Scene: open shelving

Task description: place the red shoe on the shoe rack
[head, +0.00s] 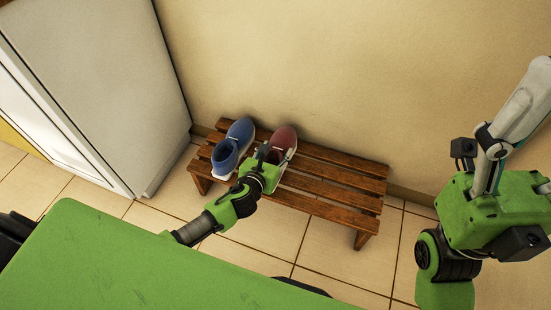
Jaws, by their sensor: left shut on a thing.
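The shoe rack (335,172) is a low bench of brown wooden slats against the wall. The red shoe (284,136) is at the rack's left half, just right of the blue shoe, with its toe toward the wall. My left gripper (269,154) is shut on the near end of the red shoe and hides part of it. I cannot tell whether the sole touches the slats. My right arm is at the right edge, and its gripper is not in view.
A blue shoe (232,146) stands on the rack's left end, close beside the red one. The rack's right half is bare. A white fridge-like cabinet (105,80) stands left of the rack. The beige wall (340,70) is right behind it, with tiled floor in front.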

